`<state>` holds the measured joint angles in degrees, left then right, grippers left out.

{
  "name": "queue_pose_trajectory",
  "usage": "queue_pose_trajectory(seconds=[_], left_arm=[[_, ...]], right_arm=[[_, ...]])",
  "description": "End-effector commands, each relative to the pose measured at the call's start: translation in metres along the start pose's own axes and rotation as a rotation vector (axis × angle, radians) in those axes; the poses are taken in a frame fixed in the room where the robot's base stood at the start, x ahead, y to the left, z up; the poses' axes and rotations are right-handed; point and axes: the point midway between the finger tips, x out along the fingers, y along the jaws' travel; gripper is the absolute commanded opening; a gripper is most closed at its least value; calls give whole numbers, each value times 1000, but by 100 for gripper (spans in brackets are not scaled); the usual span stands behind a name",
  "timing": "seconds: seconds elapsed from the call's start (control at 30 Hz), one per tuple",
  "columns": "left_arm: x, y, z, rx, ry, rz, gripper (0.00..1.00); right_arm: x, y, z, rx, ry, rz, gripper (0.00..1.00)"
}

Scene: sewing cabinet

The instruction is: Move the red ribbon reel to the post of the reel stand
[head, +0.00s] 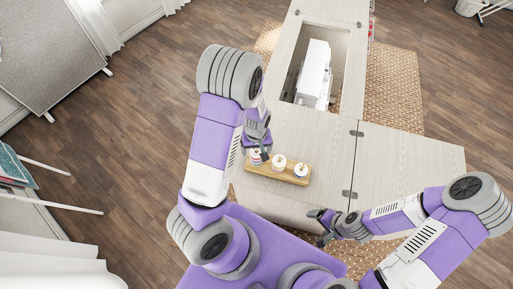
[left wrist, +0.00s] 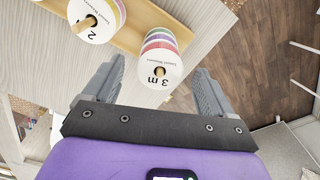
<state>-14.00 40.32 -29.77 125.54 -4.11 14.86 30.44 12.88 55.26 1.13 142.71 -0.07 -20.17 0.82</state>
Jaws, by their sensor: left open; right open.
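The wooden reel stand (head: 287,178) lies on the cabinet top and bears three stacks of ribbon reels on posts. My left gripper (head: 260,150) is above the leftmost stack (head: 255,158) and partly hides it. My right gripper (head: 320,226) is open and empty near the cabinet's front edge.
The middle stack (head: 279,162) and right stack (head: 301,170) stand close beside the left one. A white sewing machine (head: 314,72) sits in the cabinet opening behind. The pale cabinet top (head: 330,140) is clear right of the stand.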

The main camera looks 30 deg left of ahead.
Motion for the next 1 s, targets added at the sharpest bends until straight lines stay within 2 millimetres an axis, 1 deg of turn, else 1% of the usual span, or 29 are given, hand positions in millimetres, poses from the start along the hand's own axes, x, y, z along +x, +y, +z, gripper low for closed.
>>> queue_pose_trajectory(seconds=[0.07,0.17,0.27,0.4,0.5,0.6,0.73,1.0], left_arm=[[0,0,0,0,0,0,85],[-7,0,0,1,1,1,85],[-22,1,-1,1,3,3,85],[-47,2,-1,2,5,4,85],[-62,1,-1,2,3,3,85],[-72,1,0,1,2,2,85],[-76,0,0,0,0,0,85],[-76,0,0,0,0,0,85]], right_arm=[[0,0,0,0,0,0,86],[-1,0,0,0,0,0,86],[-4,-2,0,0,0,0,86],[-9,-4,0,0,0,0,86],[-12,-4,0,0,0,0,86],[-14,-5,1,0,0,0,86],[-14,-5,1,0,0,0,86],[-14,-5,1,0,0,0,86]])
